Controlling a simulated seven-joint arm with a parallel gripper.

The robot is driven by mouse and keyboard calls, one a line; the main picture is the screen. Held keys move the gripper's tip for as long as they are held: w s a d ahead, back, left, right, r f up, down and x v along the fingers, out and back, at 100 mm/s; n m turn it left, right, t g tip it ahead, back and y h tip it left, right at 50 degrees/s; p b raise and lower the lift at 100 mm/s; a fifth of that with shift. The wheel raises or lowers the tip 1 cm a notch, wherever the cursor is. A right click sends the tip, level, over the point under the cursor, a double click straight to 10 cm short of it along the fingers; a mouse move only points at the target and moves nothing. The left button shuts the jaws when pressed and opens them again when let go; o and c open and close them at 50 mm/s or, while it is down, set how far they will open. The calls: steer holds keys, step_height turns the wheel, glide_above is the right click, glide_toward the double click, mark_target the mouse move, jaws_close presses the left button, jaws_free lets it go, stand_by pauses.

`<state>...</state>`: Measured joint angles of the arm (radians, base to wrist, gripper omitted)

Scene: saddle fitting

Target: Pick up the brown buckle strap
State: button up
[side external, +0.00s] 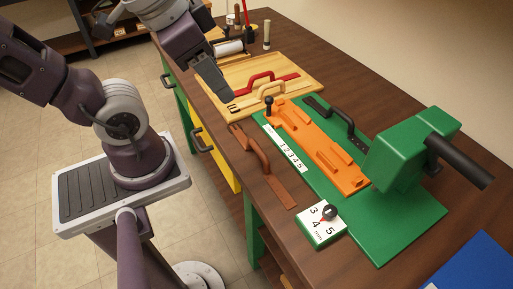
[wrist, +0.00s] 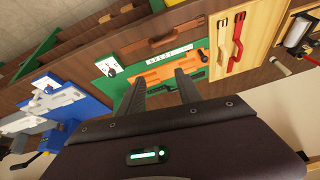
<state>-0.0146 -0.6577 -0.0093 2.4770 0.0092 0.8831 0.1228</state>
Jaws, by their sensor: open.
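The brown buckle strap (side external: 279,190) lies on the brown bench near its front edge, beside the green base, with a raised handle-like loop. In the wrist view the brown buckle strap (wrist: 178,38) lies beyond my fingertips, toward the top. My gripper (side external: 228,97) hangs above the pale wooden board, up and left of the strap and apart from it. In the wrist view my gripper (wrist: 160,80) shows two dark, separated fingers with nothing held between them.
A green base (side external: 405,222) carries an orange fixture (side external: 318,148), a black strap (side external: 345,124) and a green machine (side external: 408,152). The wooden board (side external: 238,76) holds red (side external: 262,76) and cream (side external: 265,91) straps. A dial block (side external: 320,226) stands near the brown strap's end.

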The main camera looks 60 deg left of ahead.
steer(key=w+a+f+m+g, duration=0.1)
steer(key=w+f+m+g, duration=0.2)
steer(key=w+f+m, duration=0.25)
steer(key=m+g, duration=0.4)
steer(key=m, duration=0.7)
glide_above(256, 144)
steer(key=d, duration=0.1)
steer(key=f, duration=1.2)
steer(key=shift+w+f, duration=0.25)
steer(key=f, duration=0.4)
steer(key=a+f, duration=0.1)
steer(key=f, duration=0.2)
steer(key=shift+s, duration=0.25)
jaws_close()
